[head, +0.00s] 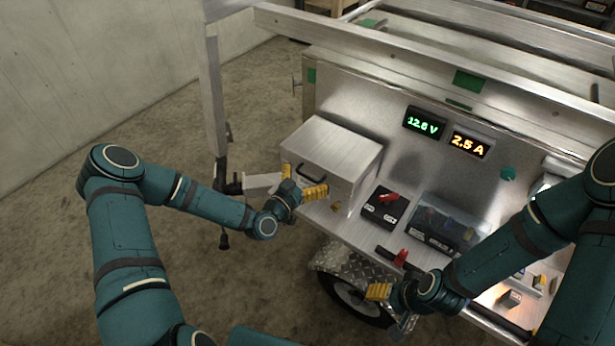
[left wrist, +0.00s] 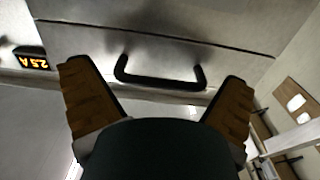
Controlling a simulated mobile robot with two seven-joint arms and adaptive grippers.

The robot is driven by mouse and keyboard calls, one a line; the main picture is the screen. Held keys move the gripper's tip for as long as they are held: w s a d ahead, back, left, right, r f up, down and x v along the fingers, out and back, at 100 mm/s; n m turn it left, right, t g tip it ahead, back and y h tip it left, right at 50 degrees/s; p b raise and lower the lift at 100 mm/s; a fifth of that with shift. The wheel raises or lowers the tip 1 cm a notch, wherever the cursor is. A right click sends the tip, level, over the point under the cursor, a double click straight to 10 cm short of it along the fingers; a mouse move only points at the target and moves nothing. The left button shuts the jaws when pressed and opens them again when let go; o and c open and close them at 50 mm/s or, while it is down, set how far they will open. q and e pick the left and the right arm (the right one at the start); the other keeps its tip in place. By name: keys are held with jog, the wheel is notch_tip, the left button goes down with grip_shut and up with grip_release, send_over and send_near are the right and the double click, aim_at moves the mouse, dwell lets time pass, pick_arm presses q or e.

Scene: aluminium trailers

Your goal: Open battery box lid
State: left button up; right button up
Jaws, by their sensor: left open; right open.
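The battery box (head: 333,160) is a shut aluminium box on the trailer's shelf, its lid (head: 337,145) down. A dark handle (head: 307,172) sits on its front face. My left gripper (head: 307,187) is open at the front of the box, close to the handle. In the left wrist view the handle (left wrist: 160,78) lies between and just beyond the two open orange fingers (left wrist: 157,95); I see no grip on it. My right gripper (head: 384,292) is open and empty, low in front of the shelf, away from the box.
A black switch box with a red knob (head: 386,204) and a clear-covered fuse box (head: 445,228) stand right of the battery box. Displays (head: 424,123) are on the panel behind. A trailer post (head: 215,100) rises at left. A wheel (head: 352,297) is below. Floor at left is clear.

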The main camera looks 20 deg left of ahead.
pick_arm(q)
jog(key=c, duration=1.2)
jog(key=shift+o, duration=0.2)
jog(key=shift+r, duration=0.1)
pick_arm(e)
jog(key=shift+r, duration=0.15)
